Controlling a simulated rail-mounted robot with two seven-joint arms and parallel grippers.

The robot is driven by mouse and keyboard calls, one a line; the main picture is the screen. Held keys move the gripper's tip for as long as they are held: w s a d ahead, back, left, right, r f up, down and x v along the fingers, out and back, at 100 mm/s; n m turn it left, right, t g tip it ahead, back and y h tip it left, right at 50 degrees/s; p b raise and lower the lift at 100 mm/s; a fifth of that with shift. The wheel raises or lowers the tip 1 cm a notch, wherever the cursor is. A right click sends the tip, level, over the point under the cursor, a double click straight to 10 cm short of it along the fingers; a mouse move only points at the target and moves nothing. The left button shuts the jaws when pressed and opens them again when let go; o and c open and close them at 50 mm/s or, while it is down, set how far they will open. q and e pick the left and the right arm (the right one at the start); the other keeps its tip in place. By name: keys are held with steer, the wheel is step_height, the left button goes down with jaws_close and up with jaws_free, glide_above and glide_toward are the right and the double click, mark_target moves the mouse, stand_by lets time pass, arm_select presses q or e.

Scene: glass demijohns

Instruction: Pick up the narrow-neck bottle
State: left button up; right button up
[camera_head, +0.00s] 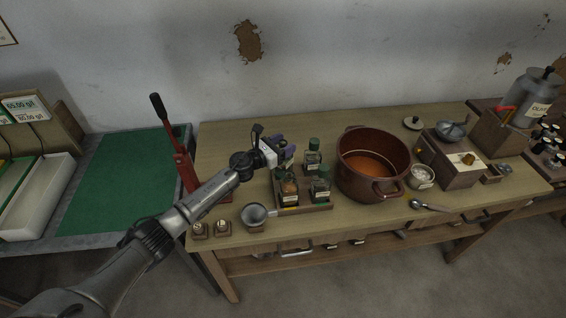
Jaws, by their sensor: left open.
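Several small glass bottles stand together on a wooden tray (318,207) on the workbench. One bottle with a dark green cap (313,160) stands at the back. Another green-capped bottle (320,188) is at the front right. A bottle with brownish contents (289,192) is at the front left. I cannot tell which one is the narrow-neck bottle. My left gripper (288,153) has purple fingertips and is open and empty. It appears above the tray's back left, to the left of the back bottle, and may hide part of the tray. My right gripper is not in view.
A large brown pot (373,165) stands just right of the tray. A metal funnel (254,214) lies at the front left. A red lever tool (184,160) stands at the bench's left end. A white jar (421,177) is right of the pot.

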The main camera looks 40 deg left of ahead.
arm_select(q)
steer(key=shift+c, duration=0.2)
jaws_close()
stand_by(0.3)
steer(key=shift+r, duration=0.1)
